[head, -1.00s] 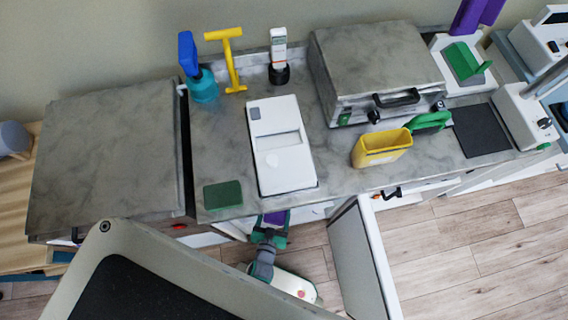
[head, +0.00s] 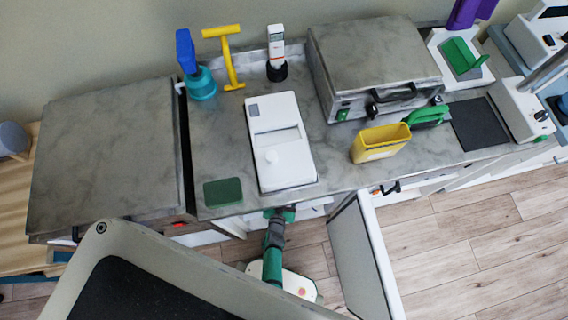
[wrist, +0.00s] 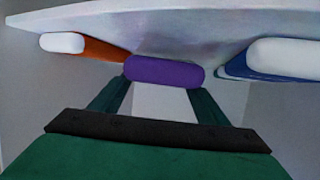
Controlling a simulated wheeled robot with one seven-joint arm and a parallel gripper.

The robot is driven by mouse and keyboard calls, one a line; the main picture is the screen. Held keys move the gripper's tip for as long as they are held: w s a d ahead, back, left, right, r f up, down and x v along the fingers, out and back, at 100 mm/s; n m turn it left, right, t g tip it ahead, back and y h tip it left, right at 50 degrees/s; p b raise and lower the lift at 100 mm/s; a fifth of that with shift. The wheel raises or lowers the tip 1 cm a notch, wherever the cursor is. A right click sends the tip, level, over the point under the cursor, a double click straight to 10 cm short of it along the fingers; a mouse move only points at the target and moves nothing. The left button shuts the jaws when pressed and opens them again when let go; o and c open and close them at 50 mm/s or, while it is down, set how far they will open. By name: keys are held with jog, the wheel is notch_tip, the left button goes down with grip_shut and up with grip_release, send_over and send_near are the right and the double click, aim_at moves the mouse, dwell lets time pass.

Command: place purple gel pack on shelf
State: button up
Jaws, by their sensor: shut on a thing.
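The purple gel pack (wrist: 164,70) shows end-on in the wrist view, between the two dark green fingers of my gripper (wrist: 160,88), which is shut on it. A pale shelf board (wrist: 170,28) runs across the top of that view, right by the pack. Whether the pack touches the board I cannot tell. In the head view my gripper (head: 279,214) is at the counter's front edge, in front of the cabinet opening. The counter hides its tips and the pack there.
In the wrist view an orange item with a white end (wrist: 88,47) lies left of the pack, and a blue and white item (wrist: 270,60) lies right. In the head view a cabinet door (head: 362,255) stands open right of my arm. The counter (head: 335,165) overhangs my gripper.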

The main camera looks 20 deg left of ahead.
jog(key=shift+s+f, duration=0.1)
jog(key=shift+f, duration=1.05)
jog(key=o, duration=1.3)
jog(key=shift+f, duration=0.1)
jog(key=v, duration=1.2)
jog(key=s+d+r+h, duration=0.1)
jog(key=s+d+r, duration=0.2)
jog(key=r, duration=1.1)
jog(key=s+d+r+m+t+h, duration=0.1)
jog(key=s+d+r, duration=0.2)
jog(key=r, duration=1.2)
jog(key=s+d+r+m+h, duration=0.1)
jog(key=s+d+r, duration=0.2)
jog(key=r, duration=1.1)
jog(key=shift+s+d+r+t, duration=0.15)
jog(key=shift+d+t, duration=0.25)
jog(key=shift+d, duration=0.5)
